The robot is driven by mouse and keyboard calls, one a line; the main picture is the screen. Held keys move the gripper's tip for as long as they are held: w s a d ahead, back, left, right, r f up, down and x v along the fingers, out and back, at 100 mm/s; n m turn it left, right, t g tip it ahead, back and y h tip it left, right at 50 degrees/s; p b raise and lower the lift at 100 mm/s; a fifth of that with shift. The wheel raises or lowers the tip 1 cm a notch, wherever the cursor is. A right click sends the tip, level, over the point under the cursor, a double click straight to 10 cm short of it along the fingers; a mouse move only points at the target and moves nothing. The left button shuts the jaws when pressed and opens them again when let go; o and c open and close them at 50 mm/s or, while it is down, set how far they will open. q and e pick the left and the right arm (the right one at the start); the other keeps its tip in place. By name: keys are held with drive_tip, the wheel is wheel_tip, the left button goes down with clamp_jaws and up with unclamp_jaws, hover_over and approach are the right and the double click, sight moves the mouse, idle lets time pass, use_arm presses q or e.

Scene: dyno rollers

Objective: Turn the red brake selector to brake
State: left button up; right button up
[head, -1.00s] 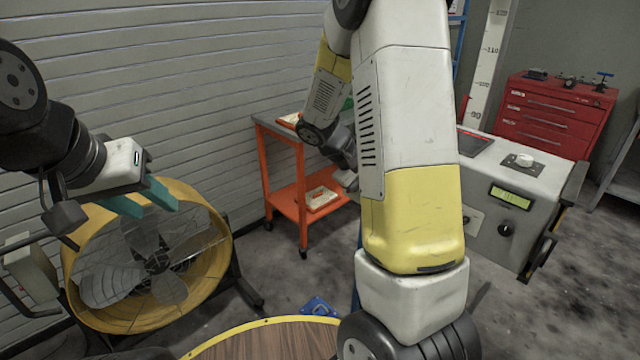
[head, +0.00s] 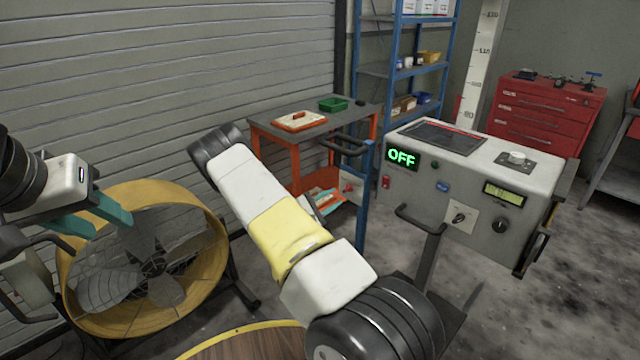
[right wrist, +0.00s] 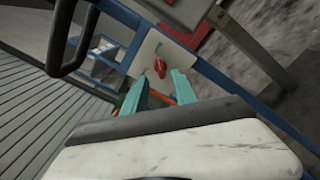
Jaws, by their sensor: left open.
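The red brake selector (right wrist: 160,67) is a small red knob on a pale plate (right wrist: 172,52) fixed to a blue frame. In the head view a small red part on the blue post (head: 348,187) looks like the same knob. My right gripper (right wrist: 161,76) is open, its two teal fingers pointing toward the selector with a gap between them. I cannot tell whether they touch the knob. The right gripper does not show in the head view. My left gripper (head: 113,222) is open and empty in front of the yellow fan.
A yellow drum fan (head: 150,190) stands at left. A grey console (head: 470,190) with a green OFF display (head: 401,157) stands at right. An orange cart (head: 285,130), blue shelves (head: 405,70) and a red tool chest (head: 545,110) stand behind.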

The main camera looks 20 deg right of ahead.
sight(346, 191)
drive_tip(key=x, duration=0.6)
drive_tip(key=shift+d, duration=0.1)
drive_tip(key=shift+c, duration=0.4)
clamp_jaws()
